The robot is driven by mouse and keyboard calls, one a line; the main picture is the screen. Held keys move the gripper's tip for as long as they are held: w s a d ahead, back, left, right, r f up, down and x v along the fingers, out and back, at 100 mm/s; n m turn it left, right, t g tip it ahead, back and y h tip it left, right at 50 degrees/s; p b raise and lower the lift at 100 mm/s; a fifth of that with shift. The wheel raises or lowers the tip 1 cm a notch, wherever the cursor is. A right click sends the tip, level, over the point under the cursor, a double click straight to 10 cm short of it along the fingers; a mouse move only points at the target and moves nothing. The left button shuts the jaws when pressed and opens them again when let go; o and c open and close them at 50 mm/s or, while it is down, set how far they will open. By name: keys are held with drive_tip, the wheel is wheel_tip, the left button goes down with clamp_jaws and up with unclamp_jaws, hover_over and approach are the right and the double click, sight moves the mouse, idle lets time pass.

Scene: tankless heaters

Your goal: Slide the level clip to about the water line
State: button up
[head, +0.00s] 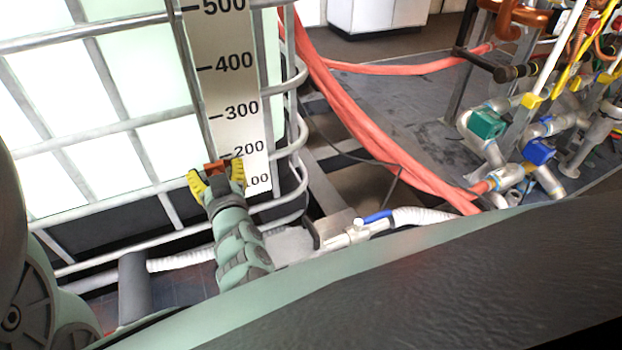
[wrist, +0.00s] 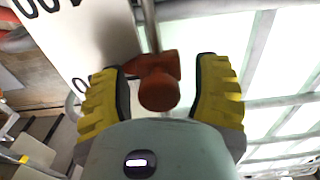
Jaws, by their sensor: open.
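The level clip (head: 216,166) is a small orange-red piece on the thin upright rod beside the white scale board (head: 232,85). It sits a little below the 200 mark. My gripper (head: 216,172) is at the clip with its yellow fingers apart. In the wrist view the clip (wrist: 159,82) shows between the two open fingers of my gripper (wrist: 160,90), with a gap at the right finger; contact at the left finger is unclear. The rod (wrist: 151,25) runs up from the clip. The tank (head: 110,100) behind is pale and bright; I cannot make out a water line.
Metal cage bars (head: 90,122) cross the tank around the clip and board. Thick red hoses (head: 350,110) run down to the right. A valve with a blue handle (head: 377,216) lies lower right of my gripper. Pipes with green and blue valves (head: 487,124) stand far right.

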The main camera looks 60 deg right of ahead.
drive_tip(key=shift+c, duration=0.4)
drive_tip(key=shift+s, duration=0.1)
clamp_jaws()
